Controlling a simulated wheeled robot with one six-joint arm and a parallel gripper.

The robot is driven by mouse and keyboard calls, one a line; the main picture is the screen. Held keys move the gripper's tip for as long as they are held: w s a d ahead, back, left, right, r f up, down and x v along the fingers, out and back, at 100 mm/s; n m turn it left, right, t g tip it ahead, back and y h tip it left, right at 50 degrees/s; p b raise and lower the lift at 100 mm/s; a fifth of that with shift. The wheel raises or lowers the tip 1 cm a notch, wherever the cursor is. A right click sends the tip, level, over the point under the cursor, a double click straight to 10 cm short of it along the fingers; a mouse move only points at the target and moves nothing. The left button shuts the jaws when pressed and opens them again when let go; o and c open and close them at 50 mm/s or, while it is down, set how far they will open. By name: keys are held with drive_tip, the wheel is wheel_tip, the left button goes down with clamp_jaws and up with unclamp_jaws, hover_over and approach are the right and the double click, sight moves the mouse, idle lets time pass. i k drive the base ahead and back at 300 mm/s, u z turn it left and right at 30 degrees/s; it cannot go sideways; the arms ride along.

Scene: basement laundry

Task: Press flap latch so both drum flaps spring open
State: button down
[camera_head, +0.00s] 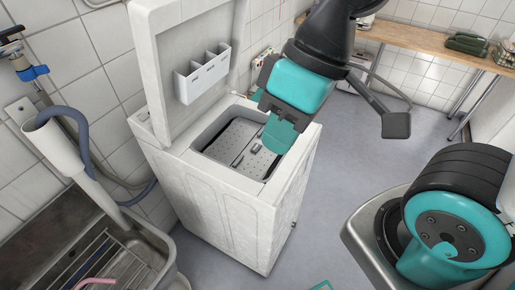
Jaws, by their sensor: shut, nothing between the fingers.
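The white top-loading washer (240,215) stands with its lid (175,40) raised. In its opening lie two perforated metal drum flaps (226,143), which look closed along a slanting seam. A small dark piece (238,160) on the seam looks like the flap latch; a grey block (257,149) sits close by. My gripper (277,143), teal and dark grey, is shut and empty. It points down over the right part of the opening and hides the far right corner of the flaps. I cannot tell whether it touches them.
A metal sink (160,262) with a rack and a grey hose (85,150) is at left. A detergent tray (203,75) hangs inside the lid. A wooden bench (430,38) runs along the back wall. The grey floor (345,150) right of the washer is clear.

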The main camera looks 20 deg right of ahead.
sight(255, 148)
drive_tip(key=k, duration=0.5)
drive_tip(key=u, duration=1.1)
drive_tip(key=i, duration=0.9)
drive_tip(key=z, duration=1.75)
